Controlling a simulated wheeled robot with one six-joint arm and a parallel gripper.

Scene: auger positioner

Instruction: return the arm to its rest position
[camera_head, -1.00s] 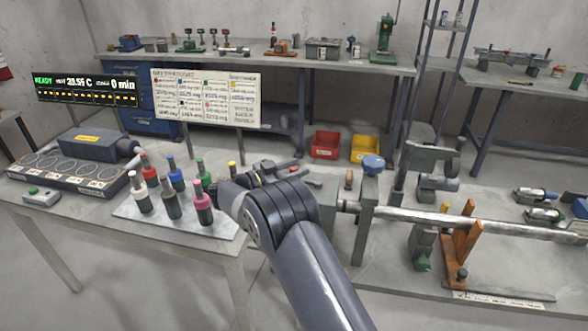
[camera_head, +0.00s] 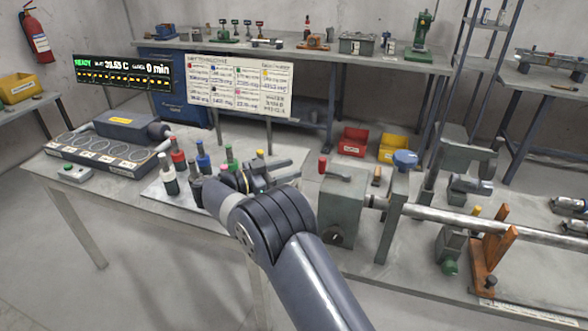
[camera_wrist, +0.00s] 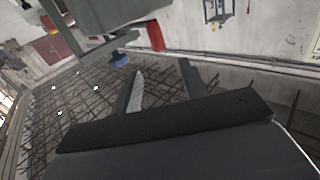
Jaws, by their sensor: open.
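My arm reaches up from the bottom of the head view, over the near side of the bench. My gripper (camera_head: 272,174) is at its far end, beside the tray of bottles and left of the grey machine box (camera_head: 342,208). My wrist hides part of the gripper in the head view. In the wrist view my gripper (camera_wrist: 160,82) shows two dark fingers spread apart, with nothing between them. Beyond them are a blue knob (camera_wrist: 119,60) and a red handle (camera_wrist: 155,36).
Several capped bottles (camera_head: 180,160) stand on a pale tray (camera_head: 158,188) close left of my gripper. The grey box with its long shaft (camera_head: 480,222) stands close on the right. A ringed station (camera_head: 95,150) sits at the far left. The floor at lower left (camera_head: 150,290) is clear.

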